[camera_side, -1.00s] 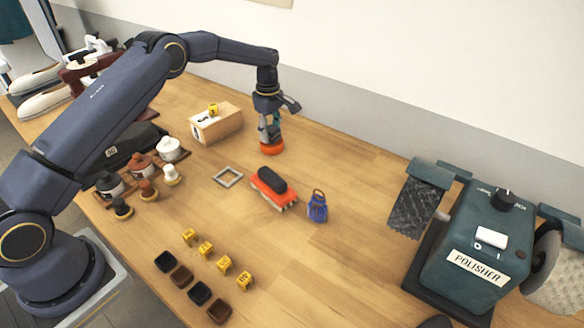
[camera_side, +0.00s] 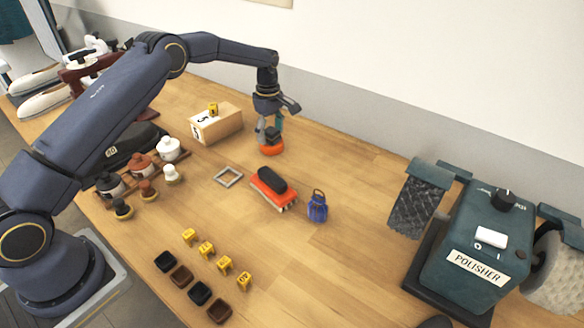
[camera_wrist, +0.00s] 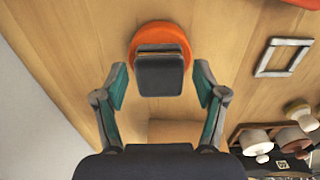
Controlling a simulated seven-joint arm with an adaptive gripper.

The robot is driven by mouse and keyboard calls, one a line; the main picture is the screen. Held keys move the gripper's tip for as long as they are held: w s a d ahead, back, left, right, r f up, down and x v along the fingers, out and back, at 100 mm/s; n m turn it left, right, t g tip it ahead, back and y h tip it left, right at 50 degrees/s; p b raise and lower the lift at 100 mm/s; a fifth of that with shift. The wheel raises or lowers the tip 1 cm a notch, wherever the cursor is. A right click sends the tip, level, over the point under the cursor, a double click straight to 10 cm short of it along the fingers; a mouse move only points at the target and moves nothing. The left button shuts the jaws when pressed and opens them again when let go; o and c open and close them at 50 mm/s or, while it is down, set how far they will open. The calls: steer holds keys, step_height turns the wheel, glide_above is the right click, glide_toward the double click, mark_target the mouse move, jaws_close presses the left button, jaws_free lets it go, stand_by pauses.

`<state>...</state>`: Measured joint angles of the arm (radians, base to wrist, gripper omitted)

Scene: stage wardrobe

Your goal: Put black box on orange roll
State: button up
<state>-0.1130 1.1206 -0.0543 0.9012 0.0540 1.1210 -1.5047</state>
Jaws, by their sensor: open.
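The orange roll (camera_side: 271,150) lies on the table below my gripper, in front of the wooden box. The black box (camera_side: 273,134) rests on top of the orange roll. In the wrist view the black box (camera_wrist: 160,75) covers the near part of the orange roll (camera_wrist: 160,34), whose far rim shows behind it. My gripper (camera_wrist: 160,88) is open, with one finger on each side of the black box and a gap on both sides. In the side view my gripper (camera_side: 269,128) is directly over the roll.
A wooden box (camera_side: 222,126) with a yellow piece on top stands left of the roll. A grey square frame (camera_side: 228,177), a red brush (camera_side: 272,188) and a blue lantern-like item (camera_side: 317,206) lie nearer the camera. The table right of the roll is clear.

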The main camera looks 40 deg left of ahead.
mark_target(270, 130)
steer(key=s+d+r+m+t, duration=0.15)
steer(key=s+r, duration=0.25)
steer(key=r, duration=0.8)
steer(key=s+r+m, duration=0.3)
steer(key=r, duration=0.9)
steer(key=s+d+r+m+t, duration=0.1)
steer(key=s+d+r+m, duration=0.3)
steer(key=s, duration=0.7)
steer(key=s+a+r+m+t, duration=0.15)
steer(key=s+m, duration=0.35)
steer(key=s, duration=0.6)
steer(key=s+d+f+m+t, duration=0.1)
steer(key=s+f+m, duration=0.3)
steer(key=s, duration=0.5)
steer(key=shift+f+t, duration=0.3)
steer(key=shift+f, duration=0.25)
